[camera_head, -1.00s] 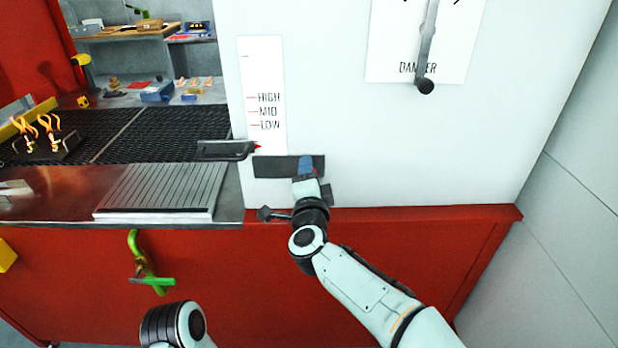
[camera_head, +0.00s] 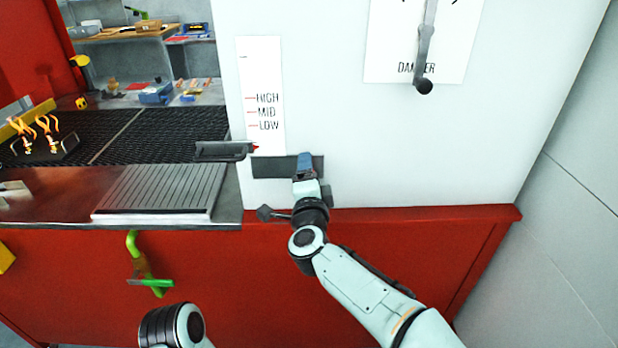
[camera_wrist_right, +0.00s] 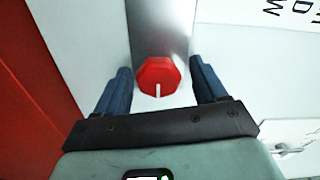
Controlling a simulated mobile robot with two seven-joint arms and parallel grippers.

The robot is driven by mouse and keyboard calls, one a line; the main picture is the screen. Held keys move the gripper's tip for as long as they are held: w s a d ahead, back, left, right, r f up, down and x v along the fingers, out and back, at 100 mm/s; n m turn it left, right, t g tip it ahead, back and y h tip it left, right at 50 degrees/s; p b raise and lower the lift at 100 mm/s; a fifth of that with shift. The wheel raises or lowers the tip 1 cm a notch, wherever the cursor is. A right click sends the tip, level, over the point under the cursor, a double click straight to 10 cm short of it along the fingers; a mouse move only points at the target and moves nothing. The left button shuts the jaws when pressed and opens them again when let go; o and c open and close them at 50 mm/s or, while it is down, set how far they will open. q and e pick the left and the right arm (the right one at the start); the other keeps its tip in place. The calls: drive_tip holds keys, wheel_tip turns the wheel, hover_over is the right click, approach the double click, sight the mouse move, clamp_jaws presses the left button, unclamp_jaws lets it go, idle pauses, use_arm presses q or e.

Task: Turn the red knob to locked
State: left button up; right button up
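The red knob (camera_wrist_right: 157,75) shows in the right wrist view, on a grey metal plate (camera_wrist_right: 158,25); a white line on its face points down in that view. My right gripper (camera_wrist_right: 160,82) is open, with one blue finger on each side of the knob and a gap visible on both sides. I cannot tell how deep the fingertips reach. In the head view the right gripper (camera_head: 305,162) is at the dark plate on the white wall, and the knob is hidden behind it.
A dark handle (camera_head: 222,150) with a red pointer sits left of the plate, beside a HIGH/MID/LOW scale (camera_head: 265,95). A DANGER panel with a lever (camera_head: 425,50) is above right. A red ledge (camera_head: 430,214) runs below. The mesh belt (camera_head: 165,130) lies left.

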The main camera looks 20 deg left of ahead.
use_arm(q)
drive_tip(key=shift+w+a+f+b, duration=0.15)
drive_tip(key=shift+w+f+b, duration=0.45)
drive_tip(key=shift+f+b, duration=0.15)
use_arm(e)
drive_tip(key=v, duration=1.3)
drive_tip(key=shift+s, duration=0.2)
